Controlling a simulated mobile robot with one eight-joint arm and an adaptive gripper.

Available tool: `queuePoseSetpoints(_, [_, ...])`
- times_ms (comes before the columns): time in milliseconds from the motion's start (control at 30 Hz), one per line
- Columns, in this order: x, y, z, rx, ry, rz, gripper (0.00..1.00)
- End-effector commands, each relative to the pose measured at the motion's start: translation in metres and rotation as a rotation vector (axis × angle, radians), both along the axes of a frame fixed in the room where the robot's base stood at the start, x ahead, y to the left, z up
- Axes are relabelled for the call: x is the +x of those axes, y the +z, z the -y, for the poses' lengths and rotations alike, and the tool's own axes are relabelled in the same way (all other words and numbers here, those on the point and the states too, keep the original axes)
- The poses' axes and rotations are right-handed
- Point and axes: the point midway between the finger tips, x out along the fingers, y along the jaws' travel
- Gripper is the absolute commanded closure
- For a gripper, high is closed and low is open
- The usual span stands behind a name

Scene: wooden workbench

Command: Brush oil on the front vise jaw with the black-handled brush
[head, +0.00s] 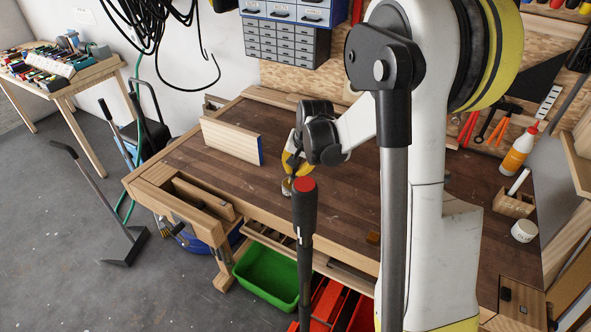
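My gripper (289,170), yellow and black, points down low over the middle of the wooden workbench. A small round metallic item (287,187) shows at its tips; I cannot tell whether it is a tin or part of something held. The fingers are too small and partly hidden to show if they are open or shut. The wooden vise (168,203) is at the bench's left front corner, with a dark gap behind its front jaw. My gripper is right of the vise, apart from it. I cannot make out the black-handled brush for certain.
A pale board (231,139) stands on edge between the vise and the back of the bench. A green bin (268,274) is below the front edge. A glue bottle (518,150), a wooden box (513,204) and a white jar (524,231) stand at right.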

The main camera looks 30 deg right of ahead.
Motion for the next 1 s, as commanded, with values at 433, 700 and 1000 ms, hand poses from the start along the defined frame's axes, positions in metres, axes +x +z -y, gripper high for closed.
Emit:
queuePoseSetpoints(433, [0.000, 0.035, 0.000, 0.000, 0.000, 0.000, 1.00])
queuePoseSetpoints(700, [0.000, 0.059, 0.000, 0.000, 0.000, 0.000, 1.00])
queuePoseSetpoints(1000, [0.000, 0.070, 0.000, 0.000, 0.000, 0.000, 1.00])
